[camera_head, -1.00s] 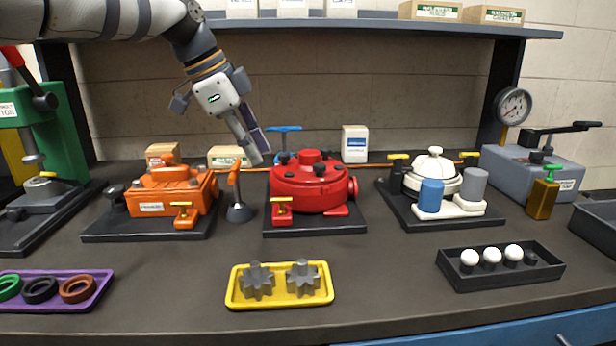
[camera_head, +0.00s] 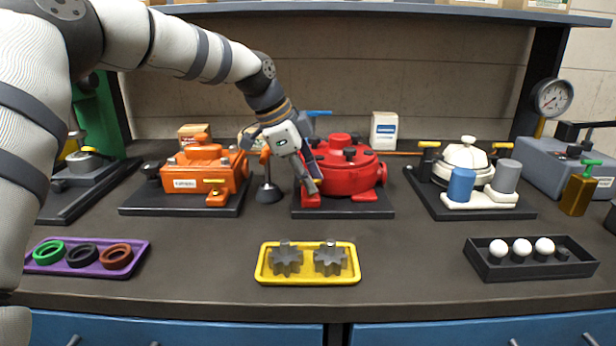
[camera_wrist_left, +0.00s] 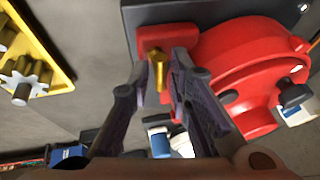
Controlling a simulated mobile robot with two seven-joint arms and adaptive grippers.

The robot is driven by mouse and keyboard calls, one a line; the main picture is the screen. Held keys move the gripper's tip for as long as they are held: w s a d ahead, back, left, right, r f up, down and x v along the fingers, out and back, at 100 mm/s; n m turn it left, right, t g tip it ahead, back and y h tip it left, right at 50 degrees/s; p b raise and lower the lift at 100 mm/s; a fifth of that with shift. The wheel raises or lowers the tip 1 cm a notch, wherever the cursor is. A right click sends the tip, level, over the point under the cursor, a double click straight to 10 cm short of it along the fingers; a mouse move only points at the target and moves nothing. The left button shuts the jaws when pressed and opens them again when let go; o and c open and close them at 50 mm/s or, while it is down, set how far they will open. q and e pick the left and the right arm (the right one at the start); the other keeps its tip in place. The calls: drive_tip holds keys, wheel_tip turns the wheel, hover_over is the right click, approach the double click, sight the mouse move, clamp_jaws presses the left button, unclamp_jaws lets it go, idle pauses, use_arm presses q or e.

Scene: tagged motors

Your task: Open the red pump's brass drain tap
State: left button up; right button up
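The red pump (camera_head: 352,178) stands on a dark base plate at the middle back of the bench. Its brass drain tap (camera_wrist_left: 157,60) shows in the wrist view, on a red block at the pump's front corner. My left gripper (camera_head: 311,186) points down at that corner and hides the tap in the head view. In the wrist view the left gripper (camera_wrist_left: 162,72) has its two fingers apart, one on each side of the tap. Gaps seem to show between the fingers and the brass; contact is not clear. My right gripper is not in view.
The orange pump (camera_head: 203,172) stands to the left and the white pump (camera_head: 466,157) to the right. A yellow tray (camera_head: 308,278) with grey gears lies in front. A grey funnel-shaped tool (camera_head: 269,192) stands close left of my gripper. The bench between tray and pumps is clear.

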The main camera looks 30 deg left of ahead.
use_arm(q)
clamp_jaws()
drive_tip(key=shift+n, duration=0.3)
drive_tip(key=n+y, duration=0.2)
drive_tip(key=n, duration=0.1)
drive_tip(key=shift+d+r+n+t, duration=0.1)
drive_tip(key=shift+d+n+t, duration=0.05)
drive_tip(key=shift+n+t, duration=0.25)
drive_tip(key=n+y, duration=0.2)
drive_tip(key=n, duration=0.3)
drive_tip(key=shift+d, duration=0.15)
drive_tip(key=n+y, duration=0.1)
drive_tip(key=n, duration=0.1)
drive_tip(key=n+g, duration=0.1)
drive_tip(key=n, duration=0.1)
drive_tip(key=shift+w+d+n+y, duration=0.1)
drive_tip(key=shift+n+y, duration=0.3)
drive_tip(key=shift+n+g+y, duration=0.6)
drive_tip(key=shift+n, duration=1.2)
drive_tip(key=shift+o, duration=0.9)
unclamp_jaws()
